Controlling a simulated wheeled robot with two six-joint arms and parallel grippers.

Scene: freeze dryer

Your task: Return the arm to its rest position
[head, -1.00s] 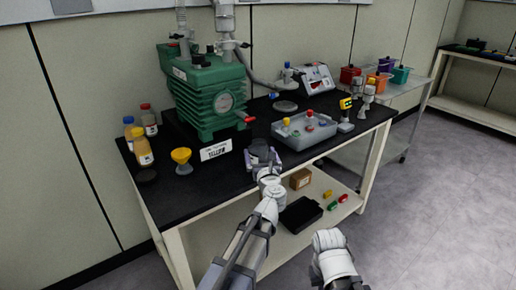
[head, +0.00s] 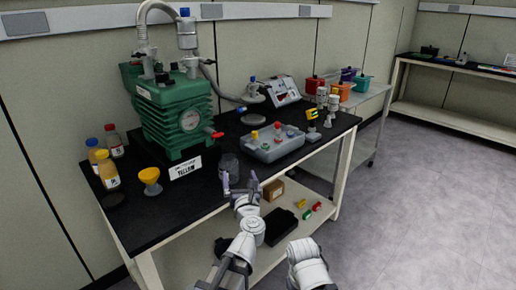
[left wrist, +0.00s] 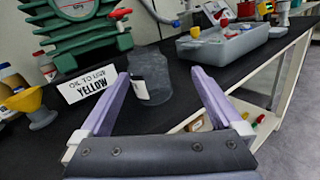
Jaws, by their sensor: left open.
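My left gripper (head: 240,184) is open and empty near the front edge of the black bench top (head: 150,215). Its two purple fingers (left wrist: 162,82) show spread apart in the left wrist view. A clear jar (head: 229,166) with a white label stands upright on the bench just beyond the fingertips. It also shows in the left wrist view (left wrist: 178,82), seen between the fingers and apart from them. Part of my right arm shows at the bottom of the head view, but its gripper jaws are not visible.
A green pump (head: 178,112) with a label sign (head: 186,168) stands behind the jar. A yellow funnel (head: 150,177) and bottles (head: 103,165) are at left. A grey tray (head: 274,146) with small parts is at right. A lower shelf (head: 190,262) lies below. Open floor is at right.

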